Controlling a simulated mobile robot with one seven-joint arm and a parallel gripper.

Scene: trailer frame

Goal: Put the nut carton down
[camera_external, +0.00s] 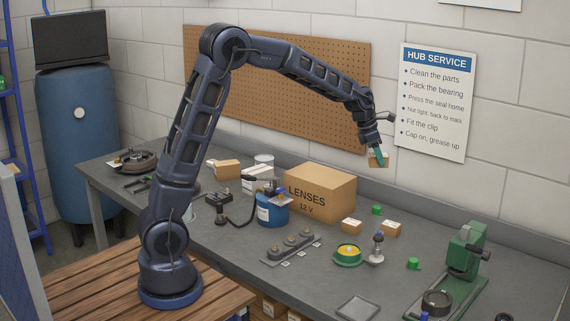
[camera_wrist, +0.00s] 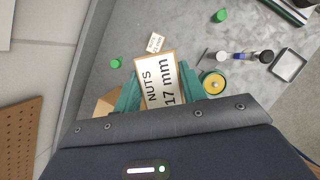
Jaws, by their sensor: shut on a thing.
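The nut carton is a small brown box with a white label reading "NUTS 17 mm"; it shows large in the wrist view (camera_wrist: 158,80) and small in the external view (camera_external: 378,163). My gripper (camera_external: 379,154) is shut on it, with a teal finger on either side; the fingers also show in the wrist view (camera_wrist: 160,92). The carton is held in the air, clear above the grey bench (camera_external: 330,285), towards the wall side. Its underside is hidden.
Two small cartons (camera_external: 351,226) (camera_external: 391,228) stand on the bench below, right of the large LENSES box (camera_external: 320,193). Green caps (camera_external: 377,209) (camera_external: 413,263), a green-and-yellow tin (camera_external: 347,255), a shallow tray (camera_external: 358,307) and a green press (camera_external: 462,255) stand around.

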